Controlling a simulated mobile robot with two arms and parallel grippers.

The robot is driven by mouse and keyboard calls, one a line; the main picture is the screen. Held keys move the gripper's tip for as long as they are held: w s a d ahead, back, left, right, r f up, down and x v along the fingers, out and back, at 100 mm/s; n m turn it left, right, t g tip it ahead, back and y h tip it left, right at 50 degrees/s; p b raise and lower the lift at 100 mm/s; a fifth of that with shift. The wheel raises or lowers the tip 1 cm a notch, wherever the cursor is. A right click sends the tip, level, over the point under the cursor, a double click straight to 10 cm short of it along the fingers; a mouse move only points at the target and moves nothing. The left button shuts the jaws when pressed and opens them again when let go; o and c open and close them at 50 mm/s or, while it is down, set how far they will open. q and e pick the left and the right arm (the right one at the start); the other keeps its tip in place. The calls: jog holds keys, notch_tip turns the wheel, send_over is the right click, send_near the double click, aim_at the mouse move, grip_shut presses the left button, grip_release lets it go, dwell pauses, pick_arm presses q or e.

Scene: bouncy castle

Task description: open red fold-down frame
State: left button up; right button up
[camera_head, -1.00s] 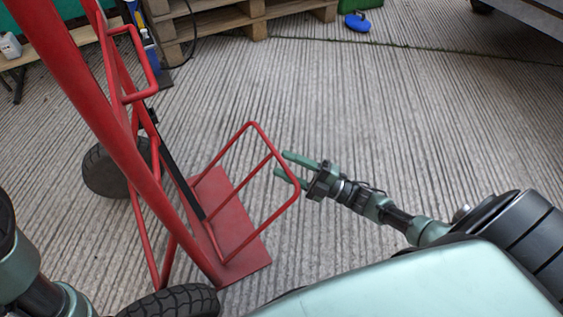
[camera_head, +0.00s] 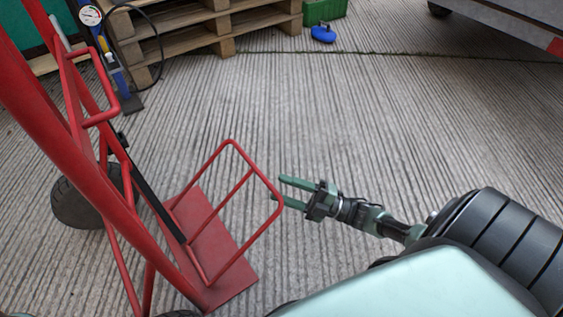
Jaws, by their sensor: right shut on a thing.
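The red fold-down frame (camera_head: 242,184) is a looped tube with a middle bar. It stands tilted up over the red toe plate (camera_head: 236,280) of a red hand truck (camera_head: 66,145) at the left. The lower fingertip is partly hidden at the bar. My left gripper is out of view.
Wooden pallets (camera_head: 190,22) stand at the back, with a blue object (camera_head: 323,33) by a green crate. A pump with a gauge (camera_head: 90,16) is at the upper left. A grey vehicle or trailer (camera_head: 510,18) is at the upper right. The ridged concrete floor between is clear.

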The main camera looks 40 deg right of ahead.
jog(key=shift+o, duration=0.4)
jog(key=shift+w+d+r, duration=0.1)
jog(key=shift+d+r, duration=0.05)
jog(key=shift+r, duration=0.1)
